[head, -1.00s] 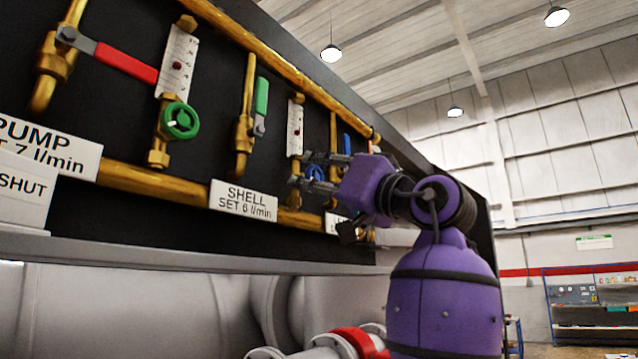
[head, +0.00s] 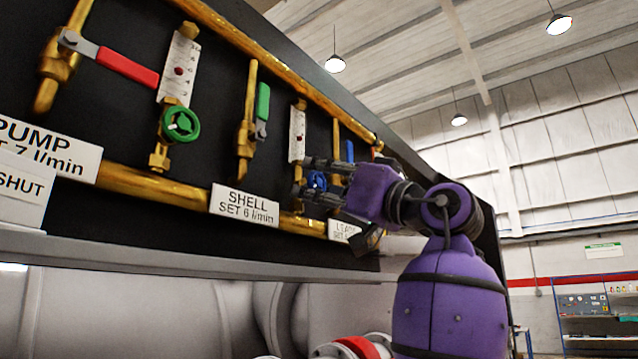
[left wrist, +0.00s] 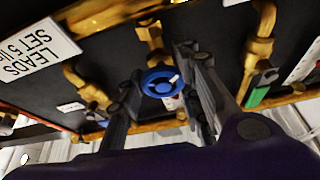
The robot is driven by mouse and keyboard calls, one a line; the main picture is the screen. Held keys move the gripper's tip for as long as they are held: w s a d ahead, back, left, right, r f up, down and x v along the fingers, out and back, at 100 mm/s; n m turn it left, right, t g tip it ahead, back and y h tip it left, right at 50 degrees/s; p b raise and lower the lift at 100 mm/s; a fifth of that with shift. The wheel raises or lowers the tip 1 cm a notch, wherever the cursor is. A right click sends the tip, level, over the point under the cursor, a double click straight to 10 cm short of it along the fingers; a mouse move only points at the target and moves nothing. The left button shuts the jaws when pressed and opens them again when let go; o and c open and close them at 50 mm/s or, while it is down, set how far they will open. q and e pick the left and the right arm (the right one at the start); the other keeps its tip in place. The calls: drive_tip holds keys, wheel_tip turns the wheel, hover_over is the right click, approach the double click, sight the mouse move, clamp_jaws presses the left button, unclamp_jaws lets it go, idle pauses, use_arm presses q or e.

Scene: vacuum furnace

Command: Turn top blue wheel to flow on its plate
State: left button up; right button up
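The blue wheel (head: 316,180) is at the far end of the black panel, below a white scale strip (head: 297,135). My left gripper (head: 304,176) is open, with one finger above the wheel and one below it in the head view. In the left wrist view, which is upside down, the blue wheel (left wrist: 160,82) with a white mark on its face shows between the spread fingers (left wrist: 160,66). I cannot tell whether either finger touches it. The plate (left wrist: 35,52) reads LEADS SET 5, its end cut off; in the head view it (head: 341,230) is partly hidden. My right gripper is out of view.
A green wheel (head: 179,124), red lever (head: 127,66), green lever (head: 262,102) and blue lever (head: 349,151) are on the same panel. Brass pipes (head: 150,186) run along it. A SHELL plate (head: 245,204) is nearby. A ledge (head: 180,258) runs below.

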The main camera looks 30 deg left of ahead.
use_arm(q)
drive_tip(key=shift+o, duration=1.4)
drive_tip(key=shift+w+a+f, duration=0.1)
drive_tip(key=shift+w+f, duration=0.15)
drive_tip(key=shift+w, duration=0.1)
drive_tip(key=shift+s+r, duration=0.1)
drive_tip(key=shift+r, duration=0.05)
drive_tip(key=v, duration=1.2)
